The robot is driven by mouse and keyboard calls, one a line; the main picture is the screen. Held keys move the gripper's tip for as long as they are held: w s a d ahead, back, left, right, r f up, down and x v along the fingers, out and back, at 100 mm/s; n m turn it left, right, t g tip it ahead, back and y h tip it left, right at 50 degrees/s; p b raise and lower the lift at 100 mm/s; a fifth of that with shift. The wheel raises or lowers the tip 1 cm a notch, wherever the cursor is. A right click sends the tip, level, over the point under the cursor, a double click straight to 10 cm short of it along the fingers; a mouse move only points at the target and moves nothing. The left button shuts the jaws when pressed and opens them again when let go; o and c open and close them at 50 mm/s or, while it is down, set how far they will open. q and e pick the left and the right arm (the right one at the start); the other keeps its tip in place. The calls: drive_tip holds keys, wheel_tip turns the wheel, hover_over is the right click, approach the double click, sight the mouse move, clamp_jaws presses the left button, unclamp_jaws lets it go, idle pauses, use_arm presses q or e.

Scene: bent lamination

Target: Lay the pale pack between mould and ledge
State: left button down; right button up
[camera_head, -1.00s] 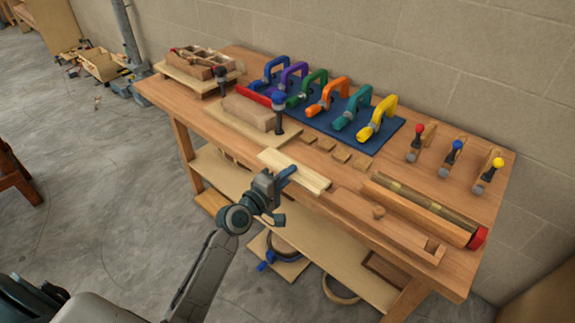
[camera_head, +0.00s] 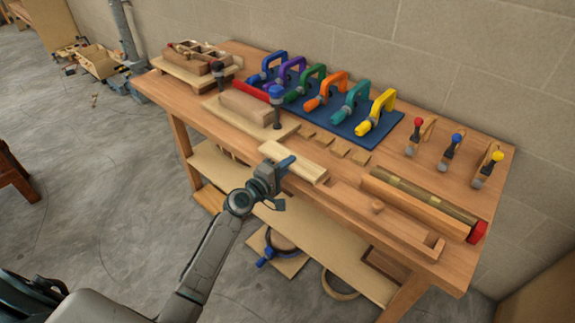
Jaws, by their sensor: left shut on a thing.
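The pale pack (camera_head: 302,165) is a flat, light-wood slab of thin layers. My left gripper (camera_head: 284,163) is shut on its near side and holds it at the bench's front edge; whether it touches the bench is unclear. The mould (camera_head: 246,108) looks like the brown wooden block on a pale board (camera_head: 217,116), behind and left of the pack. A dark post with a blue top (camera_head: 277,108) stands at the block's right end. I cannot clearly pick out the ledge. My right gripper is out of view.
Several coloured clamps (camera_head: 331,92) stand on a blue mat behind. Small wooden pieces (camera_head: 340,147) lie right of the board. A long wooden trough (camera_head: 385,213) and a roller with a red end (camera_head: 477,232) are at right. A tray of wood parts (camera_head: 186,68) is at left.

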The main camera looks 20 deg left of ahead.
use_arm(q)
drive_tip(key=c, duration=1.8)
unclamp_jaws()
drive_tip(key=shift+f, duration=0.1)
drive_tip(key=shift+o, duration=0.2)
